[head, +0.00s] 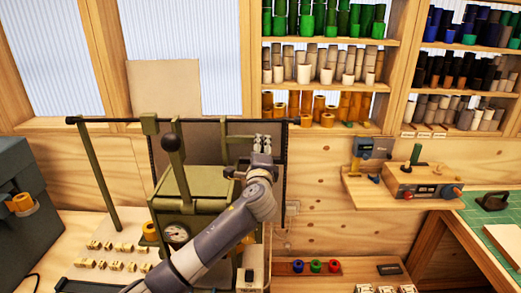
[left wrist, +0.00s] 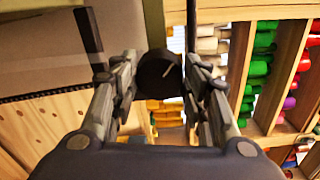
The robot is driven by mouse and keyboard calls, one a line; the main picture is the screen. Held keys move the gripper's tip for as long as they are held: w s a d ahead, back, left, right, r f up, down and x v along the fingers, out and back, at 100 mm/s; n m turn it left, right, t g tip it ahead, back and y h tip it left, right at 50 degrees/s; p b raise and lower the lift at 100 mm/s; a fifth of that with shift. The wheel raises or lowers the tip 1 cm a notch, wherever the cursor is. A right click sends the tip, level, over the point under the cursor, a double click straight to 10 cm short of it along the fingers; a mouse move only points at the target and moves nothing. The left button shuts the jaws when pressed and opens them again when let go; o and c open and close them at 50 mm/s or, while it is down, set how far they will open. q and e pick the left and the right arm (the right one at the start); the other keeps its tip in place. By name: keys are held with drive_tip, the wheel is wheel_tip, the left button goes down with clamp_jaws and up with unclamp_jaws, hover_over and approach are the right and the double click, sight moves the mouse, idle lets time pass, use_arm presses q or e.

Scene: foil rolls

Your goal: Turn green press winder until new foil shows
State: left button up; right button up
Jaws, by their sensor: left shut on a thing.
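The olive-green press (head: 192,187) stands on the bench in the head view, with a round gauge (head: 176,234) on its front and a black-knobbed lever (head: 171,143) upright. My left gripper (head: 262,143) is at the right of the press top. In the left wrist view, the fingers of my left gripper (left wrist: 160,82) are closed on a dark round winder knob (left wrist: 158,72) with a pale line on its face. The winder is hidden by my gripper in the head view. I cannot tell which foil shows on the press. My right gripper is in neither view.
Shelves of foil rolls (head: 318,60) line the wall behind. A small wooden shelf (head: 375,198) with devices sits at right. Small brass type pieces (head: 100,264) lie at the press's left, near a dark box (head: 35,205). A tray (head: 335,267) holds coloured knobs.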

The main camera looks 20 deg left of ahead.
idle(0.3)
use_arm(q)
drive_tip(key=o, duration=1.1)
drive_tip(key=shift+d, duration=0.1)
drive_tip(key=v, duration=1.2)
